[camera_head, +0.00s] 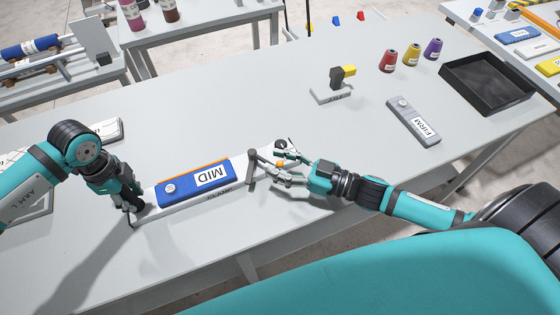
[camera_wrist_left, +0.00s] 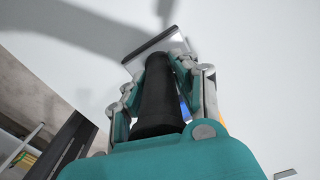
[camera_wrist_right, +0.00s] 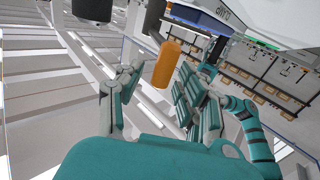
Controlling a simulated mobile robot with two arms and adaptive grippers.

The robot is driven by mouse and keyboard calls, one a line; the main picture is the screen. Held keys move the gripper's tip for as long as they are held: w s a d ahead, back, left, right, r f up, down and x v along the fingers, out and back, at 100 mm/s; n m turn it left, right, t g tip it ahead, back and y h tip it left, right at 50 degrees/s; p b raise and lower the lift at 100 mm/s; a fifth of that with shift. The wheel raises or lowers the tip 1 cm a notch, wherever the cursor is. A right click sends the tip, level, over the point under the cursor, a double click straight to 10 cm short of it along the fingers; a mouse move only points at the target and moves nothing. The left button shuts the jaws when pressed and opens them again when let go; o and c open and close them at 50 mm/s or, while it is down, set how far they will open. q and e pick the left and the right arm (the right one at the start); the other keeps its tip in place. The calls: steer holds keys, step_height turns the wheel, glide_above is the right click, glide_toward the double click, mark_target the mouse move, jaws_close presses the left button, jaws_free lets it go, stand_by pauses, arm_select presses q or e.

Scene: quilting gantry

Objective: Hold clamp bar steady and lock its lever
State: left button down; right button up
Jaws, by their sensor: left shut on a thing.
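The clamp bar (camera_head: 219,195), a pale plate marked CLAMP, lies along the table's front with a blue MID block (camera_head: 183,190) on it. My left gripper (camera_head: 132,204) is at its left end. In the left wrist view its fingers are closed around a black upright grip (camera_wrist_left: 160,95). At the right end stands a grey post with a lever (camera_head: 263,160) tipped orange. My right gripper (camera_head: 279,165) is open around or just beside this tip. In the right wrist view the orange tip (camera_wrist_right: 167,64) shows beyond the parted fingers; I cannot tell whether they touch it.
A grey FIRM block (camera_head: 414,121), a small stand with a black and yellow piece (camera_head: 335,87), thread cones (camera_head: 411,55) and a black tray (camera_head: 487,82) are farther right. A white item (camera_head: 107,130) lies behind my left arm. The table's middle is clear.

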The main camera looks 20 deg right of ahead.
jaws_close()
stand_by(0.4)
steer(key=shift+s+a+m+t+h, duration=0.25)
steer(key=shift+a+m+t+h, duration=0.15)
steer(key=shift+m+t+h, duration=0.25)
steer(key=shift+s+a+m+t+h, duration=0.25)
steer(key=shift+a+m+t+h, duration=0.3)
steer(key=shift+m+h, duration=0.15)
steer(key=a+m+t+h, duration=0.1)
steer(key=h, duration=0.1)
steer(key=a+m+t+h, duration=0.1)
steer(key=m+h, duration=0.1)
steer(key=h, duration=0.1)
steer(key=shift+s+a, duration=0.1)
steer(key=shift+s, duration=0.1)
steer(key=shift+w+a+m, duration=0.2)
steer(key=shift+a+m, duration=0.05)
steer(key=shift+a, duration=1.1)
steer(key=shift+o, duration=0.8)
jaws_free()
steer(key=shift+d, duration=0.1)
steer(key=v, duration=1.2)
steer(key=shift+s, duration=0.15)
